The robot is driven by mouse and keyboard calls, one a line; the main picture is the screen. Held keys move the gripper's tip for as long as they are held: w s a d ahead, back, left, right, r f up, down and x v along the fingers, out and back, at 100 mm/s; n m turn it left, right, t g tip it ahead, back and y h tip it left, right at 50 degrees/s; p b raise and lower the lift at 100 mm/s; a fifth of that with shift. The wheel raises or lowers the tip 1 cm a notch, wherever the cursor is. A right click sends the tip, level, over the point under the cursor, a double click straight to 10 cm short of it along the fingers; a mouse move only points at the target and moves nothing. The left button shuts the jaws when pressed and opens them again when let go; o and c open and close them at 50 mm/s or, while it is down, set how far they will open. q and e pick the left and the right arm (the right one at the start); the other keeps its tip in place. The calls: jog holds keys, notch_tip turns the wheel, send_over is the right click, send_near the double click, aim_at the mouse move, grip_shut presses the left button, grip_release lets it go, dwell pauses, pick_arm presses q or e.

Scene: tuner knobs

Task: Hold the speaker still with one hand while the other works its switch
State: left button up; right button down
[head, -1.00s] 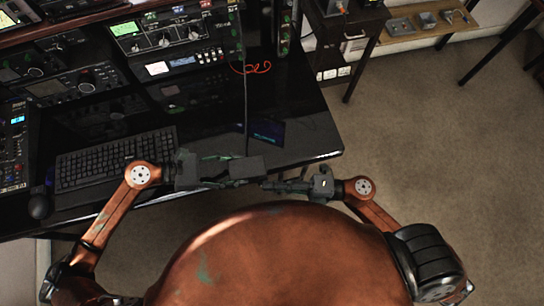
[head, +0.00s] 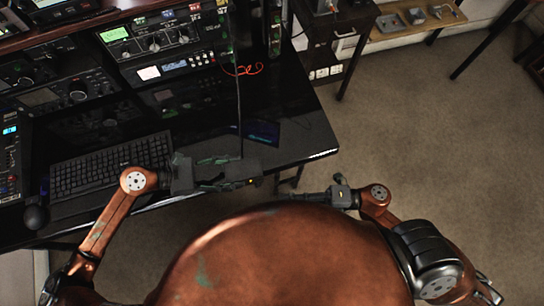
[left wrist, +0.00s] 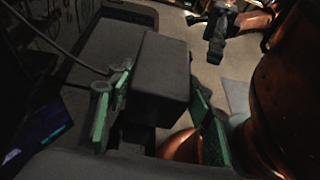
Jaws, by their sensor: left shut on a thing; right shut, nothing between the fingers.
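The speaker is a dark box (head: 242,168) held above the desk's front edge. It also fills the middle of the left wrist view (left wrist: 162,75), between two green-padded fingers. My left gripper (head: 222,172) is shut on it, one finger on each side. A small yellow spot shows at the box's right end in the head view; I cannot tell whether it is the switch. My right gripper (head: 308,198) is shut and empty, to the right of the speaker and apart from it. It also shows at the top right of the left wrist view (left wrist: 216,42).
The glossy black desk (head: 297,135) holds a keyboard (head: 112,166), a mouse (head: 34,217) and radio gear (head: 165,40) at the back. A thin dark cable (head: 239,115) runs up from near the speaker. Open floor (head: 420,150) lies to the right.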

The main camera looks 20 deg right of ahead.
jog(key=v, duration=0.5)
jog(key=shift+f, duration=0.15)
pick_arm(q)
jog(key=o, duration=1.2)
jog(key=shift+c, duration=0.2)
